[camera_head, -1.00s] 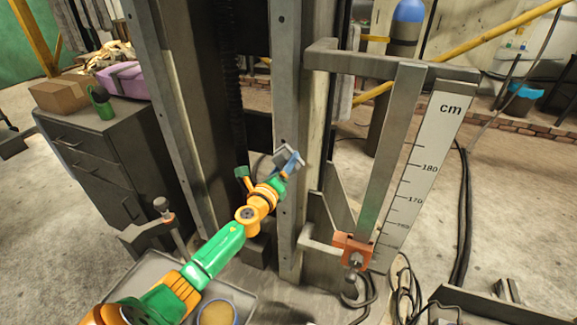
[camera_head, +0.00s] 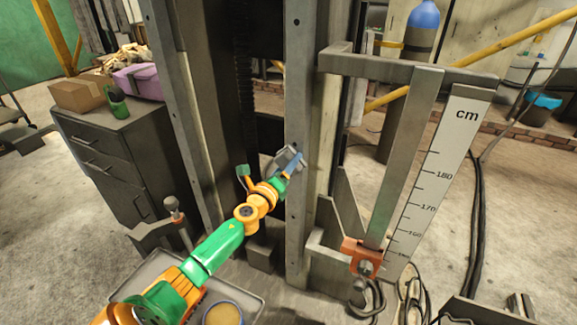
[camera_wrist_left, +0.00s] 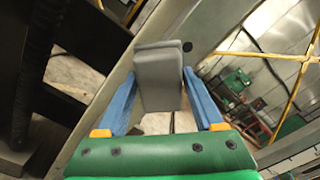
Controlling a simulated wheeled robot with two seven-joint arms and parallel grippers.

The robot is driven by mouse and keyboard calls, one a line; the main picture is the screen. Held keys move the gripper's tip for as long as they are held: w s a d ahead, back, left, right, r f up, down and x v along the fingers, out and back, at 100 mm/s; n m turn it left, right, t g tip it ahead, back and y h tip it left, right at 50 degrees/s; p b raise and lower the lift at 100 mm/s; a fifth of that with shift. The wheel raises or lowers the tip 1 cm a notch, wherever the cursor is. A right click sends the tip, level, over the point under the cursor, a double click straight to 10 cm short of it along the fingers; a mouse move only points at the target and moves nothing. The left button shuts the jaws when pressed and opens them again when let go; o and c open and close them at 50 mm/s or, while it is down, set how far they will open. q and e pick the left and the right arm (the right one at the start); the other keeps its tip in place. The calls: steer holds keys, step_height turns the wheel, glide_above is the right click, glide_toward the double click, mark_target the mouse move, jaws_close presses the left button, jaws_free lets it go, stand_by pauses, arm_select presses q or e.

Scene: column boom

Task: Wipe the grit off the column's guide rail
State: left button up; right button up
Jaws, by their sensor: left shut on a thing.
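The column's guide rail (camera_head: 299,92) is a tall grey metal strip with bolt holes on the column's front edge; in the left wrist view the rail (camera_wrist_left: 107,98) runs diagonally behind the fingers. My left gripper (camera_head: 294,162), with blue fingers, is at the rail about mid-height in the head view. It is shut on a grey block-like wiping pad (camera_wrist_left: 158,78), which overlaps the rail in the picture; whether they touch I cannot tell. Fingers show on both sides of the pad in the wrist view. I cannot make out grit on the rail. My right gripper is not in view.
A scale marked cm (camera_head: 440,165) on a grey bracket, with an orange clamp (camera_head: 361,253), stands right of the column. A grey drawer cabinet (camera_head: 125,160) stands left. A tray (camera_head: 158,270) with a round tin (camera_head: 222,315) lies below my left arm. Cables hang at right.

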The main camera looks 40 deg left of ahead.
mark_target(286, 165)
arm_select(q)
steer(key=shift+r, duration=0.55)
steer(key=shift+f, duration=0.2)
steer(key=p+v, duration=0.1)
steer(key=v, duration=0.4)
steer(key=shift+s+d, duration=0.15)
steer(key=shift+s, duration=0.35)
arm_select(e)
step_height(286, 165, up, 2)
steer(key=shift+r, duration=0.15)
arm_select(q)
steer(key=shift+s+d+f+p, duration=0.1)
steer(key=shift+s+p, duration=0.15)
steer(key=shift+p, duration=0.05)
steer(key=shift+v, duration=1.25)
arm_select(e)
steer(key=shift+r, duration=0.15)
